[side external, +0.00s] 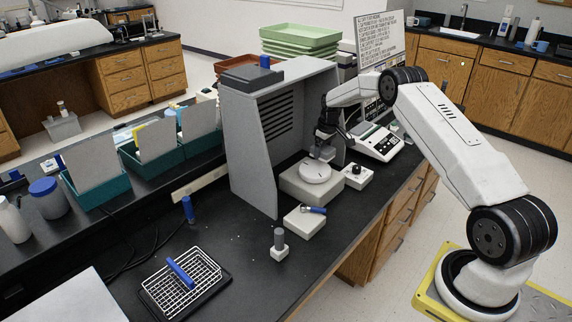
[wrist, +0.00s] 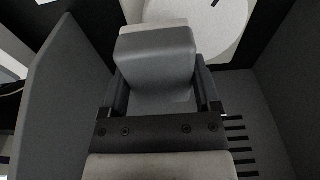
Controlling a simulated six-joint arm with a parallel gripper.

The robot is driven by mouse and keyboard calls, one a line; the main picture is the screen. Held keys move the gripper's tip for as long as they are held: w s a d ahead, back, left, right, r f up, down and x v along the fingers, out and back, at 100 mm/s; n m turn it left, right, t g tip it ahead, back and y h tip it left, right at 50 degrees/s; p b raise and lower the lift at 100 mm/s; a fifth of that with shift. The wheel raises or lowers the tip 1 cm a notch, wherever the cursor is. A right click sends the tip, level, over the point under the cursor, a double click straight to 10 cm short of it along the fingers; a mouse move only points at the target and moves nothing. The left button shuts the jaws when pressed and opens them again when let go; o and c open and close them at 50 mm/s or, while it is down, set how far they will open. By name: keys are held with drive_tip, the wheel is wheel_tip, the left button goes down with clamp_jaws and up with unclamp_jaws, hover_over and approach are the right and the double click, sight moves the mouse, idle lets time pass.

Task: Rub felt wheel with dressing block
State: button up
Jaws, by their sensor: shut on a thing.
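The felt wheel (side external: 316,172) is a flat white disc lying on top of a pale grey box-shaped unit (side external: 300,186) in front of the grey hood. It also shows in the wrist view (wrist: 232,28), at the upper right. My gripper (side external: 325,142) is shut on the dressing block (side external: 327,154), over the back right part of the wheel. In the wrist view the block (wrist: 157,52) has a grey part between my fingers and a whitish part beyond it, overlapping the wheel's edge. I cannot tell whether the block touches the wheel.
The grey hood (side external: 250,150) walls in the left and back. A small control box (side external: 357,177) and a white scale (side external: 376,141) stand right of the unit. In front are a white block with a blue-handled tool (side external: 304,221), a grey-handled piece (side external: 279,243) and a wire basket (side external: 183,280).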

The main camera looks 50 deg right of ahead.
drive_tip(key=shift+r, duration=2.6)
